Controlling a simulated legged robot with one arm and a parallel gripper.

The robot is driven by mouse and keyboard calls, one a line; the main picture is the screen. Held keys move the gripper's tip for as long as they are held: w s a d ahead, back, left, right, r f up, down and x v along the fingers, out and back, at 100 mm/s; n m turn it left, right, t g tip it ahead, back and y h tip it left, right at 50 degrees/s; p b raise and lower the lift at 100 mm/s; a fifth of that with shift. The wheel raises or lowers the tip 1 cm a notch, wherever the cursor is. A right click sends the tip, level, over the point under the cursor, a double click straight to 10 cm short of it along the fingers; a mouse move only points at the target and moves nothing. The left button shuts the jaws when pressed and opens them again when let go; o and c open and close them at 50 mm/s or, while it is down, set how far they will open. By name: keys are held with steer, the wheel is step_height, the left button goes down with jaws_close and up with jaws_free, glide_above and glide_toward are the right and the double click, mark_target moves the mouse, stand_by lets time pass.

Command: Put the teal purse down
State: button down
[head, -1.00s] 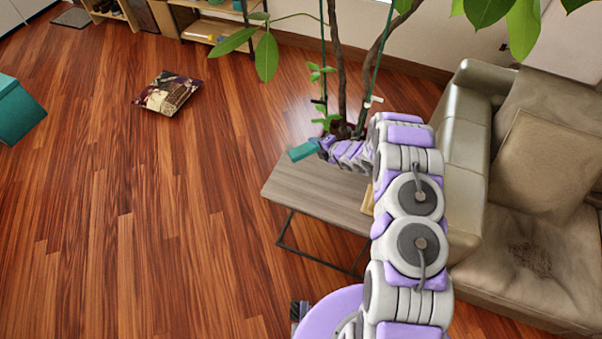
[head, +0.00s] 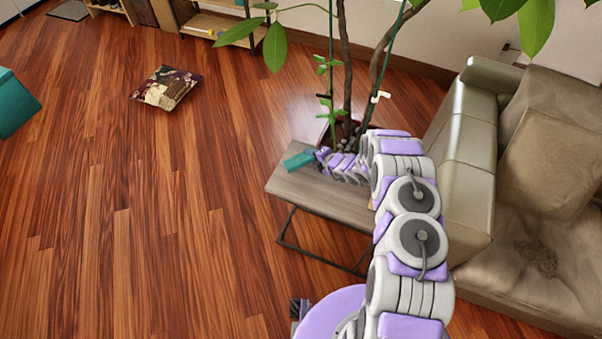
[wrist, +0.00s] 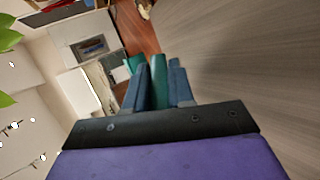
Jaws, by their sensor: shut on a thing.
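The teal purse (head: 298,160) is a small teal block shape at the end of my arm, over the left end of a grey wooden side table (head: 305,196). In the wrist view the purse (wrist: 158,82) sits between the two blue-grey fingers of my gripper (wrist: 157,85). My gripper (head: 320,156) is shut on it. The table's grain (wrist: 245,75) fills the right of the wrist view, close beside the fingers. I cannot tell whether the purse touches the tabletop.
A potted plant (head: 347,70) with thin trunks stands behind the table. A beige sofa (head: 470,150) is at the right. A patterned cushion (head: 166,89) lies on the wooden floor, and a teal object (head: 15,105) is at the left edge. The floor at left is mostly clear.

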steer(key=shift+a+f, duration=0.1)
steer(key=shift+f, duration=0.45)
steer(key=shift+d+f, duration=0.2)
steer(key=shift+f, duration=0.1)
steer(key=shift+d+f, duration=0.2)
steer(key=shift+d, duration=0.7)
steer(key=c, duration=1.4)
jaws_free()
steer(key=shift+a, duration=0.15)
steer(key=shift+o, duration=1.4)
steer(key=shift+a+f, duration=0.1)
steer(key=shift+a, duration=0.6)
steer(key=v, duration=0.1)
steer(key=p+v, duration=0.1)
steer(key=v, duration=0.2)
steer(key=shift+w+d+p, duration=0.1)
steer(key=shift+d+p, duration=0.2)
steer(key=shift+d, duration=0.3)
steer(key=shift+a+p+v, duration=0.25)
steer(key=shift+p+v, duration=0.1)
steer(key=shift+v, duration=1.1)
steer(key=shift+s+d+r, duration=0.2)
steer(key=shift+s+r, duration=0.1)
steer(key=shift+s, duration=0.05)
steer(key=shift+d, duration=0.4)
